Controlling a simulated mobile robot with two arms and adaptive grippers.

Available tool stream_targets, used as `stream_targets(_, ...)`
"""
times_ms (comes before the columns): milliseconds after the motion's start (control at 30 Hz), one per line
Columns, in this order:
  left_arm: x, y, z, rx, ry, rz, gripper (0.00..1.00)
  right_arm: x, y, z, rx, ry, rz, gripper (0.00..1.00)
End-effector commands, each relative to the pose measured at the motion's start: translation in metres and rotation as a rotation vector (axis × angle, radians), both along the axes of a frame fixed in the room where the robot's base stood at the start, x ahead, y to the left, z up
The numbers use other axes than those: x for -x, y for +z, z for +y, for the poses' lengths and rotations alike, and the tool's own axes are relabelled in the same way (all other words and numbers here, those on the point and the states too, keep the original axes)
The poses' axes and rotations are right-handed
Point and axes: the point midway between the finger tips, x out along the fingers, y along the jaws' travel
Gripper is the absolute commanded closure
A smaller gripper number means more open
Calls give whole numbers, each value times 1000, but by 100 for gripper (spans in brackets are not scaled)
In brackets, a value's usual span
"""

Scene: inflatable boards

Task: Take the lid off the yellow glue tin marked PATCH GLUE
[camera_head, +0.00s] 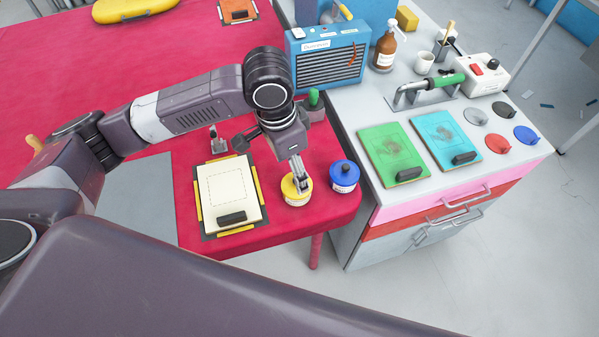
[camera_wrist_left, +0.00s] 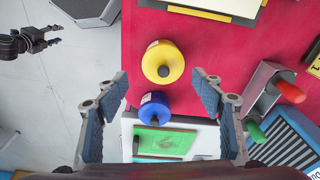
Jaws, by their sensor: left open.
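The yellow glue tin (camera_head: 295,195) stands upright near the red table's front edge, lid with a dark knob on top. Its label is too small to read. My left gripper (camera_head: 301,182) points down above it and hides part of its top. In the left wrist view my left gripper (camera_wrist_left: 162,110) is open and empty, fingers wide apart. The yellow tin (camera_wrist_left: 163,62) shows there beyond the fingertips, knob up. No contact shows. A small dark gripper (camera_wrist_left: 38,40), apparently my right one, hangs far off at the upper left; its jaws are unclear.
A blue-lidded tin (camera_head: 344,175) stands close right of the yellow one. A cream board (camera_head: 230,188) lies to the left in a dark frame. A green-topped item (camera_head: 314,98) and a blue heater-like box (camera_head: 328,58) stand behind. The grey counter (camera_head: 355,117) is at right.

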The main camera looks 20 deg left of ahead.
Motion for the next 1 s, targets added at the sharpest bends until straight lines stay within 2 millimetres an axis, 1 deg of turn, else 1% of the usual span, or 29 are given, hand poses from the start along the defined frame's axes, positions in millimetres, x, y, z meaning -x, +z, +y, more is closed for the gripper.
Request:
stream_targets(67,-1,-9,-1,0,-1,3,38,0,2,0,0,0,0,60)
stream_targets(267,-13,-34,-3,-1,1,2,38,-1,11,0,0,0,-2,60)
stream_targets(300,-13,-40,-4,0,0,3,38,-1,11,0,0,0,-2,60)
stream_targets(400,-14,-52,-5,1,-1,1,38,-2,12,0,-1,0,-3,60)
stream_targets(500,-15,-57,-5,0,-3,-1,38,-2,12,1,-1,0,-4,60)
stream_targets(700,-15,-58,-5,0,-3,-2,38,-1,12,1,0,0,-2,60)
stream_targets(1000,-15,-58,-5,1,-2,-3,71,-1,12,1,0,0,-2,60)
